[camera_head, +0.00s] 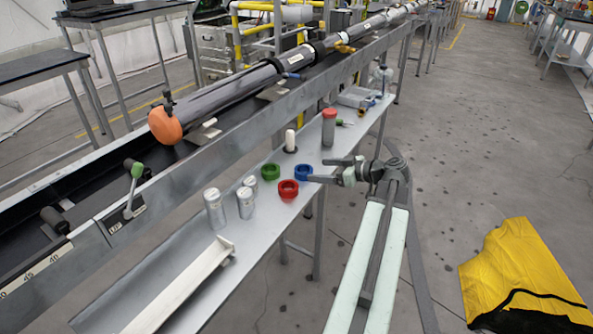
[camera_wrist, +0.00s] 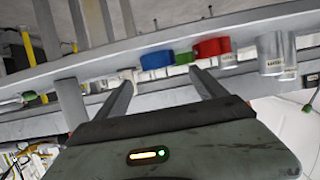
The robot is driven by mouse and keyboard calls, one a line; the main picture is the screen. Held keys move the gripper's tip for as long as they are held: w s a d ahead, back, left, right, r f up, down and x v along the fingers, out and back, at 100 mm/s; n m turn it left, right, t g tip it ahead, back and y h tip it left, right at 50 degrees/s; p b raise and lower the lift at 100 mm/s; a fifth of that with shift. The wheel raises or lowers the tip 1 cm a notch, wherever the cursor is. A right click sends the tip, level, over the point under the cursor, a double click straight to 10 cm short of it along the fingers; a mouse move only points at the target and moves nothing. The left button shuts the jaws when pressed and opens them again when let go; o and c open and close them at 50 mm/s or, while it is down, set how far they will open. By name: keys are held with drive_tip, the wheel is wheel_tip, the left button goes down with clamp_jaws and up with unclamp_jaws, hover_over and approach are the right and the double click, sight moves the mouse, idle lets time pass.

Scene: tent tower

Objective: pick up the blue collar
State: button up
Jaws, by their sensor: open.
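The blue collar (camera_head: 303,173) is a short ring on the grey shelf, near its right edge in the head view. My gripper (camera_head: 318,170) is open and empty just right of it, with its fingertips pointing at it. In the wrist view the blue collar (camera_wrist: 157,60) shows just past the tips of my open gripper (camera_wrist: 163,76), roughly between the two fingers. The fingers do not surround it. A red collar (camera_head: 288,190) and a green collar (camera_head: 270,172) stand close by on its left in the head view.
Metal cans (camera_head: 215,208) stand left of the collars. A white peg (camera_head: 290,141) and a grey tube with a red cap (camera_head: 329,127) stand behind. A white angled bar (camera_head: 185,285) lies in front. A yellow sheet (camera_head: 525,270) lies on the otherwise open floor at right.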

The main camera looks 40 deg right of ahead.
sight(304, 166)
drive_tip(key=b+x, duration=0.2)
drive_tip(key=x, duration=0.6)
drive_tip(key=shift+d+b, duration=0.1)
drive_tip(key=shift+b, duration=0.2)
drive_tip(key=shift+s, duration=0.1)
drive_tip(key=c, duration=1.6)
drive_tip(key=shift+o, duration=0.2)
drive_tip(key=shift+r, duration=0.1)
drive_tip(key=shift+r+p, duration=0.55)
drive_tip(key=shift+p, duration=0.1)
wheel_tip(304, 166, up, 3)
drive_tip(key=p, duration=0.3)
drive_tip(key=shift+r, duration=0.15)
drive_tip(key=s, duration=1.6)
drive_tip(key=shift+d+r+p, duration=0.25)
drive_tip(key=shift+d+p, duration=0.2)
